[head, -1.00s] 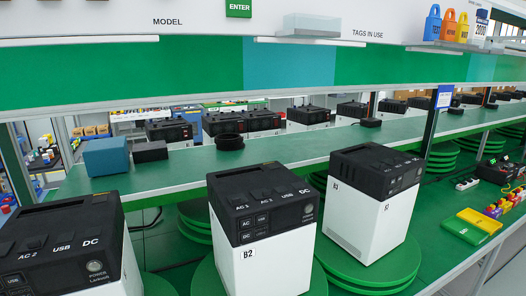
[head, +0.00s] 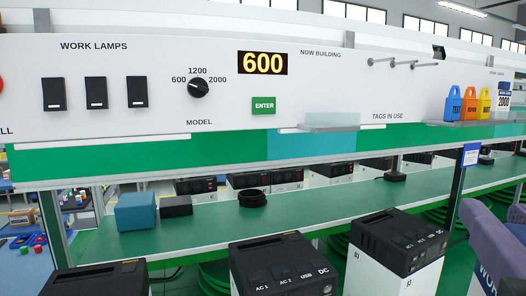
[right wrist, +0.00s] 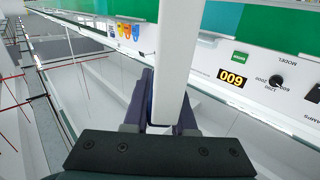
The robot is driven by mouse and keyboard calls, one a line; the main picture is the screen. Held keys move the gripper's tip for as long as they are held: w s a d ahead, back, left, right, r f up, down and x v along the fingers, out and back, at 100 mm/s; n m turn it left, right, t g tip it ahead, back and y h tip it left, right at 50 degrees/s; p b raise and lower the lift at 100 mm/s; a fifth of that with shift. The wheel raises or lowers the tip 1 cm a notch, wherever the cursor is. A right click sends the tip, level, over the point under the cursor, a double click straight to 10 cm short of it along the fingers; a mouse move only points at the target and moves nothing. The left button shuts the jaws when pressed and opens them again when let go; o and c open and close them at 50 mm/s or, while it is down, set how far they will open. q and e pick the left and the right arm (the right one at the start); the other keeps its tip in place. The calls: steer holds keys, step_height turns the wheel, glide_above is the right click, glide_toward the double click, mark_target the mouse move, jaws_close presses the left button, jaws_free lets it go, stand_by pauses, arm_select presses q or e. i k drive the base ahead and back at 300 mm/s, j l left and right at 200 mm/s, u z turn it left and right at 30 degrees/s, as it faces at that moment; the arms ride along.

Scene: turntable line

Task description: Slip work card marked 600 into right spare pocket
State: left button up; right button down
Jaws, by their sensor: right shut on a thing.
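My right gripper (head: 492,232) is at the lower right edge of the head view, its purple fingers shut on a white work card (head: 486,283). The letters "WOR" show on the card; its number is out of sight. In the right wrist view the card (right wrist: 178,50) is a long white strip seen nearly edge-on between the fingers (right wrist: 160,112). Another work card, marked 2000 (head: 504,98), stands at the right end of the panel. A clear pocket (head: 332,121) is under "NOW BUILDING". I cannot tell which pocket is the right spare one. My left gripper is out of view.
The panel display (head: 262,63) reads 600. Blue, orange and yellow tags (head: 470,103) stand on a small ledge beside the 2000 card. Black-topped power units (head: 398,240) stand below. A blue box (head: 136,211) lies on the green shelf (head: 290,218). Space before the panel is clear.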

mark_target(502, 96)
steer(key=i+l, duration=0.1)
steer(key=l, duration=0.35)
steer(key=i+l, duration=0.1)
steer(key=l, duration=0.4)
steer(key=i+l+u, duration=0.1)
steer(key=l, duration=0.35)
steer(key=i+l+u, duration=0.15)
steer(key=l, duration=0.75)
steer(key=i+l+u, duration=0.2)
steer(key=l, duration=0.7)
steer(key=l+u, duration=0.15)
steer(key=l, duration=0.75)
steer(key=l+u, duration=0.15)
steer(key=l, duration=0.75)
steer(key=k+l+u, duration=0.2)
steer(key=l, duration=0.7)
steer(key=l+u, duration=0.15)
steer(key=l, duration=0.75)
